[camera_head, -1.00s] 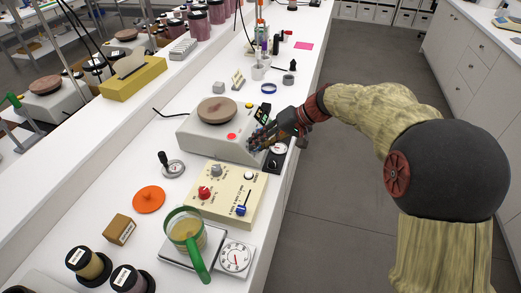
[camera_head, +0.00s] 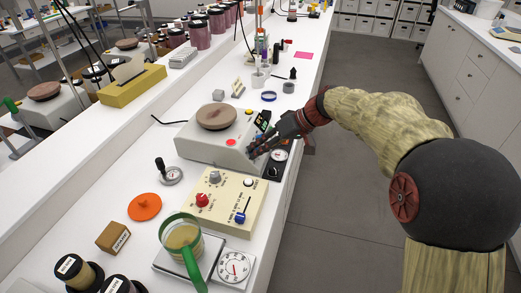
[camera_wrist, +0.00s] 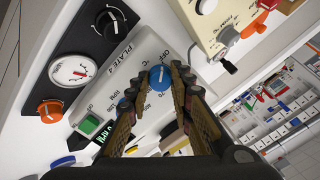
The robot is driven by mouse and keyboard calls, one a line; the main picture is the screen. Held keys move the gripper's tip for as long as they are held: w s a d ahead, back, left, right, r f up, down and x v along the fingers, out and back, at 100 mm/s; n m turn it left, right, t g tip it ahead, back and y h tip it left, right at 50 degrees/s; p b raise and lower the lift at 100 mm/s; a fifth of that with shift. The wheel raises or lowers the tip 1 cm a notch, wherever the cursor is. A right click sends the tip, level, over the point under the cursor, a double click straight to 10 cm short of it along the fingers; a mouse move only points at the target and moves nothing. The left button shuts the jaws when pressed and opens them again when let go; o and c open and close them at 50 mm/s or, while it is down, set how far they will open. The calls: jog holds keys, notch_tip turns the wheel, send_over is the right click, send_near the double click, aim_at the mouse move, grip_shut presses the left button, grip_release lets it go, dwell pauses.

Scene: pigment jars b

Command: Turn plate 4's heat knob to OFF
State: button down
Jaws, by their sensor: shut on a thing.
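The plate 4 hotplate (camera_head: 205,150) is a pale unit with a round brown top, on the white bench in the head view. Its front panel, marked PLATE 4, shows in the wrist view (camera_wrist: 118,62). My gripper (camera_wrist: 157,82) is shut on the blue knob, one finger on each side. In the head view my gripper (camera_head: 254,151) is at the hotplate's front face and hides the knob.
A green switch (camera_wrist: 90,125) is on the same panel. A dark panel with a dial (camera_wrist: 72,70) and black knob lies beside it. Floor at right is clear.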

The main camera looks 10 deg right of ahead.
jog(key=c, duration=1.6)
grip_release()
jog(key=v, duration=1.2)
